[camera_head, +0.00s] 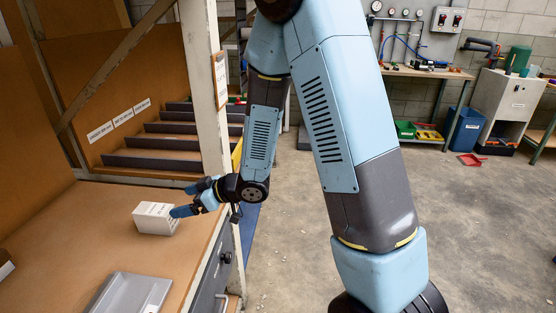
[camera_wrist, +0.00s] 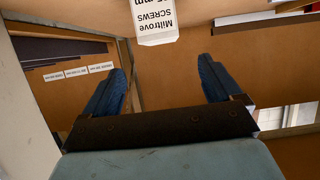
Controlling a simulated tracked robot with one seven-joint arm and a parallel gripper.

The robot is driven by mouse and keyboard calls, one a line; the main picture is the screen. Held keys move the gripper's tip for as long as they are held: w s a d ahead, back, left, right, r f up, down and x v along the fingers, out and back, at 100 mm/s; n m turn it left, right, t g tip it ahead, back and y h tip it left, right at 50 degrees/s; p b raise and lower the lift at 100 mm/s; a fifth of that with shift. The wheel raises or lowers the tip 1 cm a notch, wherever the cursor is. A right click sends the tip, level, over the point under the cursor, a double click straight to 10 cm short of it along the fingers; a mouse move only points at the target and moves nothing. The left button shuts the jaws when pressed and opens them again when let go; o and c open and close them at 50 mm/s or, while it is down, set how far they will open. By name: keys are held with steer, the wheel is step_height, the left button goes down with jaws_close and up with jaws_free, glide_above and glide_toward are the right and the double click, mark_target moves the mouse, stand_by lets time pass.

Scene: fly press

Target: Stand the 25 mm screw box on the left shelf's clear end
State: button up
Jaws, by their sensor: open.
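The white screw box (camera_head: 153,218) stands on the brown wooden bench top (camera_head: 70,235) at left in the head view. In the wrist view the box (camera_wrist: 155,22) is cut by the top edge; its upside-down print reads "Miltrove SCREWS" and "5 mm", with any digit before the 5 not clear. My gripper (camera_head: 188,198) is open and empty, close to the right of the box; I cannot tell whether a finger touches it. In the wrist view my gripper (camera_wrist: 160,85) has its fingers spread, with the box beyond them. Several stepped shelves (camera_head: 165,142) stand behind the bench; which is the left one is unclear.
White labels (camera_head: 118,118) sit on the brown side panel. A white post (camera_head: 203,85) with a clipboard (camera_head: 220,78) rises right of the shelves. A grey flat item (camera_head: 130,292) lies at the bench front. A dark drawer (camera_head: 212,275) is under the bench edge.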

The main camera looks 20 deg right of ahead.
steer(key=w+d+r+m+t+h, duration=0.2)
steer(key=d+r+h, duration=0.1)
steer(key=d+r, duration=0.25)
steer(key=w+d+r+m+t+h, duration=0.1)
steer(key=w+d+r+t+h, duration=0.1)
steer(key=w+d+r+h, duration=0.3)
steer(key=s+d+r+m+h, duration=0.1)
steer(key=s+d+r+m, duration=0.15)
steer(key=d, duration=0.35)
steer(key=s+d+r+m+h, duration=0.2)
steer(key=s+d+r, duration=0.1)
steer(key=d, duration=0.2)
steer(key=s+d+r+m+g, duration=0.1)
steer(key=s+d+r+m, duration=0.2)
steer(key=s, duration=0.8)
steer(key=s+d+r+m+g+h, duration=0.1)
steer(key=s+d+r+m+g, duration=0.1)
steer(key=s, duration=1)
steer(key=d+r+m, duration=0.1)
steer(key=d+r, duration=0.1)
steer(key=d, duration=0.1)
steer(key=shift+d+r+g, duration=0.15)
steer(key=shift+d+g, duration=0.1)
steer(key=shift+g, duration=0.05)
steer(key=shift+c, duration=0.3)
